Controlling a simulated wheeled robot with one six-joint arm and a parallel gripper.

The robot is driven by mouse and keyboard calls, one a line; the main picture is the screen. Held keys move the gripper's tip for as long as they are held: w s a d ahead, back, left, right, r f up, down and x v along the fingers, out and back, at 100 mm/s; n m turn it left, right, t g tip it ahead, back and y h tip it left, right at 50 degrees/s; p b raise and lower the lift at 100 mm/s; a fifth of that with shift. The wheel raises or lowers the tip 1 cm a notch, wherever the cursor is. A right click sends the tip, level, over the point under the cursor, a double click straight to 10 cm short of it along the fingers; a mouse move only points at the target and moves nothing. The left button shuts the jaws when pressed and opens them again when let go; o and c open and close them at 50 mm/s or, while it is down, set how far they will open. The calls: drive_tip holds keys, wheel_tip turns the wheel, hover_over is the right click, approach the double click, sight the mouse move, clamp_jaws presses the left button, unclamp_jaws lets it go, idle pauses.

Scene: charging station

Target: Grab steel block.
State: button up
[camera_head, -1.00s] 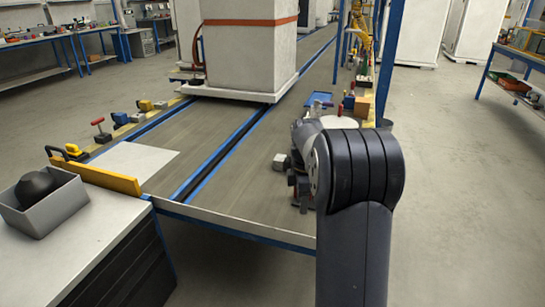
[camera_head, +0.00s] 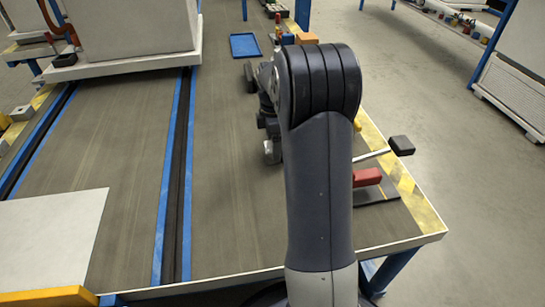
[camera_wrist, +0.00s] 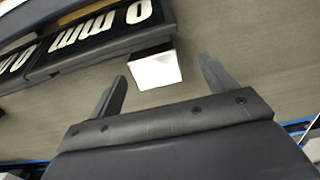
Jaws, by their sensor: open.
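The steel block appears to be the pale, light-grey block (camera_wrist: 155,69) in the wrist view, lying on the grey-brown bench top. My gripper (camera_wrist: 163,68) is open there, one finger on each side of the block's line, with the block centred beyond the gap; contact cannot be told. In the head view a small grey block (camera_head: 272,152) shows beside my dark wrist, partly hidden by my arm. My gripper's fingers are hidden in that view.
Black plates with white lettering (camera_wrist: 95,38) lie close behind the block. A blue tray (camera_head: 245,46) stands farther along the bench. A red block (camera_head: 366,178) and a black-ended lever (camera_head: 400,146) are right of my arm. Bare bench top (camera_head: 225,220) lies left.

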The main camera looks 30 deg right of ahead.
drive_tip(key=f, duration=0.1)
drive_tip(key=f+b, duration=0.1)
drive_tip(key=f, duration=0.1)
drive_tip(key=shift+w+f, duration=0.1)
drive_tip(key=shift+w, duration=0.2)
drive_tip(key=c, duration=1.4)
